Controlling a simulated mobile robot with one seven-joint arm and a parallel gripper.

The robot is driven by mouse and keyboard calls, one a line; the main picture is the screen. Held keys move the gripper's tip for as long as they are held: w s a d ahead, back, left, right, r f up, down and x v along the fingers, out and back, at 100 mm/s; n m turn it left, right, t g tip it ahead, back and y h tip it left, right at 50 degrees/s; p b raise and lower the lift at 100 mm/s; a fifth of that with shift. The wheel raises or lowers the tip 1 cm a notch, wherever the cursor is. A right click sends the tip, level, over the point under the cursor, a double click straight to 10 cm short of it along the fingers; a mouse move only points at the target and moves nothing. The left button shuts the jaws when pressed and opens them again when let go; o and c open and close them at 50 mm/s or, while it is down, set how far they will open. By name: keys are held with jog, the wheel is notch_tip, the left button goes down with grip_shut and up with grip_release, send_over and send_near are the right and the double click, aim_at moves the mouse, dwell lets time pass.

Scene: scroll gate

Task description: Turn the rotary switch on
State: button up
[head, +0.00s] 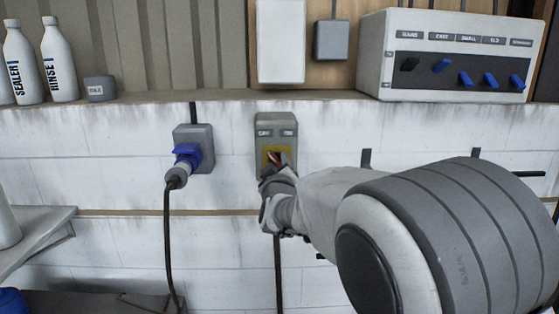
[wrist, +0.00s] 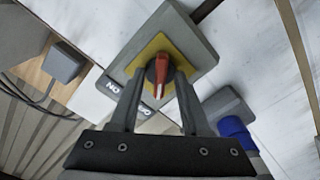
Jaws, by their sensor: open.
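The rotary switch is a grey wall box (head: 276,128) with two small labels at its top and a yellow plate below them. Its red knob (wrist: 158,70) sits on the yellow plate (wrist: 178,54) in the wrist view. My gripper (wrist: 158,85) is open, with one finger on each side of the knob and visible room between them. In the head view my gripper (head: 275,172) is in front of the box and hides most of the knob. I cannot tell whether the fingers touch it.
A grey socket (head: 205,140) with a blue plug (head: 187,153) and hanging cable is left of the switch box. A shelf (head: 130,110) above holds white bottles (head: 58,62) and a panel (head: 455,55) with several toggles. A ledge (head: 35,235) juts out lower left.

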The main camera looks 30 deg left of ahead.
jog(key=shift+w+a, duration=0.1)
jog(key=shift+w, duration=0.05)
grip_shut()
dwell(0.4)
